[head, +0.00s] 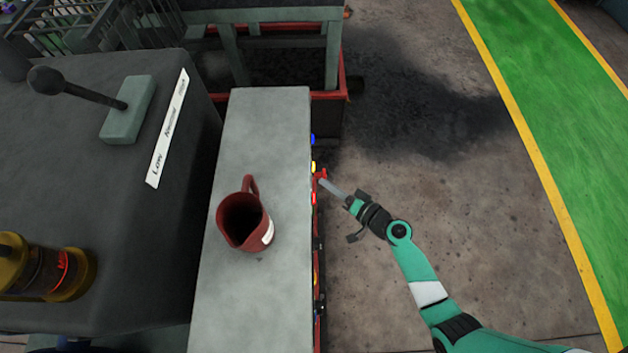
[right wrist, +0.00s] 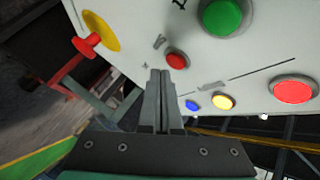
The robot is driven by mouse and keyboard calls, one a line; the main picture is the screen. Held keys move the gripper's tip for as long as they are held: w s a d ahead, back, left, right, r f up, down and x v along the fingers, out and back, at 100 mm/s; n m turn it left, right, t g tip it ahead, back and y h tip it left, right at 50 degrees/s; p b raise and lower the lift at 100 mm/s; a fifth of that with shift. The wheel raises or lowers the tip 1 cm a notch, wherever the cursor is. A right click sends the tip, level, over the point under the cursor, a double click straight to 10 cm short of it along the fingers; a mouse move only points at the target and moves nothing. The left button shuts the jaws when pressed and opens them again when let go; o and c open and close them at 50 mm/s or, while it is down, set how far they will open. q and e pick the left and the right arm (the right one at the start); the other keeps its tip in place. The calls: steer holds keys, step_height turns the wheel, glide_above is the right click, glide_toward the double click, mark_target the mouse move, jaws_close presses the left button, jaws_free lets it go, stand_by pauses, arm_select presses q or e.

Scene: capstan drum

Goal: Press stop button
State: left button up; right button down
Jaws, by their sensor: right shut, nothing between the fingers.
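A pale control panel fills the top of the right wrist view. It carries a small red button (right wrist: 176,60), a larger red button (right wrist: 294,90) and a red mushroom knob (right wrist: 88,44) on a yellow base; their labels are too blurred to read, so I cannot tell which is the stop button. My right gripper (right wrist: 160,74) is shut and empty, its tips just below the small red button; contact cannot be told. In the head view the right gripper (head: 324,184) is at the right side of the grey cabinet (head: 262,120). My left gripper is not in view.
A green button (right wrist: 222,16), a blue button (right wrist: 192,105) and a yellow button (right wrist: 222,102) are close by on the panel. A dark red jug (head: 244,222) stands on the cabinet top. A lever (head: 80,90) is at left. Floor right of the cabinet is clear.

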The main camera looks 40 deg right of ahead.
steer(key=shift+w+a, duration=0.25)
steer(key=shift+a, duration=0.05)
steer(key=shift+w+a, duration=0.25)
steer(key=shift+a, duration=0.1)
stand_by(0.7)
stand_by(0.3)
steer(key=shift+s+d+b, duration=0.35)
steer(key=shift+s+d, duration=0.15)
steer(key=shift+d, duration=0.15)
steer(key=s+d, duration=0.1)
steer(key=d, duration=0.1)
steer(key=s+d+b, duration=0.1)
steer(key=s+d, duration=0.1)
steer(key=shift+r, duration=0.1)
stand_by(0.9)
